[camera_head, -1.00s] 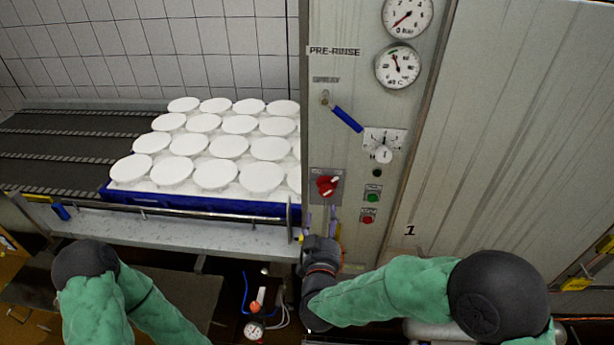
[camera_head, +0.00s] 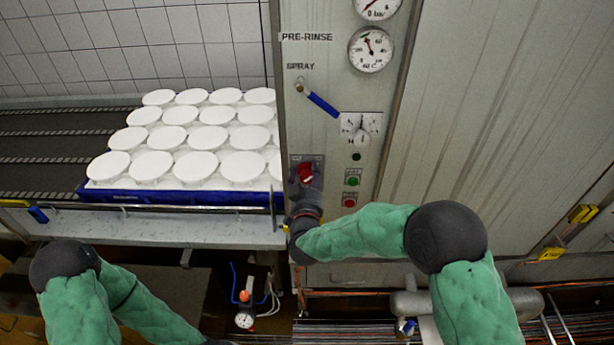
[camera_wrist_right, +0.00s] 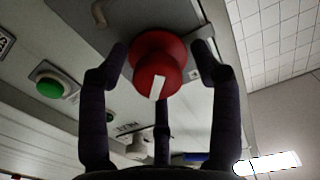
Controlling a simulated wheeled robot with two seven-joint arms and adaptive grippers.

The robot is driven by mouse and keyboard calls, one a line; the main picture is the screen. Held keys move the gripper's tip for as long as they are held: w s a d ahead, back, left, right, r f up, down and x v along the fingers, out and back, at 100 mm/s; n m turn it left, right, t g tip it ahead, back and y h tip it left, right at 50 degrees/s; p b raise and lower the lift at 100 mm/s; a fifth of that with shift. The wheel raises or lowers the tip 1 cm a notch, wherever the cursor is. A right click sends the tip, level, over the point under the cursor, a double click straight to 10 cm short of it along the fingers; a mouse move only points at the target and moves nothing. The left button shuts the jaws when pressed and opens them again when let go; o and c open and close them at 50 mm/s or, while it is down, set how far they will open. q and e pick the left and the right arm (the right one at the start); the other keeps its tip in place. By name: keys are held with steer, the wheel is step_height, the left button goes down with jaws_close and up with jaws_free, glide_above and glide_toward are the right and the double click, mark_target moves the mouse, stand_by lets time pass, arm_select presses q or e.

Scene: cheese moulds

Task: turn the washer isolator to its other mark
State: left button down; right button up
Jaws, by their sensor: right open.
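The washer isolator is a red rotary knob (camera_head: 305,172) on a grey plate on the washer's panel, partly hidden by my right gripper in the head view. In the right wrist view the red knob (camera_wrist_right: 158,68) shows with a white pointer mark on its face. My right gripper (camera_wrist_right: 160,75) is open, its dark fingers spread around the knob, apart from it as far as I can tell. In the head view the right gripper (camera_head: 303,188) is in front of the knob. My left arm shows at the lower left; its gripper is not in view.
A green button (camera_head: 353,181) and a red button (camera_head: 349,203) sit right of the isolator. A blue-handled spray lever (camera_head: 322,104) and a white dial (camera_head: 361,130) are above. A blue crate (camera_head: 180,198) of white moulds stands on the conveyor at left.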

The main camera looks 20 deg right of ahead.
steer(key=c, duration=1.1)
steer(key=shift+r, duration=0.1)
steer(key=shift+c, duration=0.2)
steer(key=n, duration=0.4)
steer(key=shift+w+r, duration=0.1)
steer(key=shift+r, duration=0.1)
steer(key=n+p, duration=0.1)
steer(key=n, duration=0.4)
steer(key=shift+r, duration=0.1)
steer(key=n+p, duration=0.1)
steer(key=n, duration=0.4)
steer(key=shift+a+n+p, duration=0.1)
steer(key=shift+n+p, duration=0.2)
steer(key=shift+p, duration=0.05)
steer(key=shift+f+n+p, duration=0.2)
steer(key=shift+n+p, duration=0.15)
steer(key=shift+n, duration=1.25)
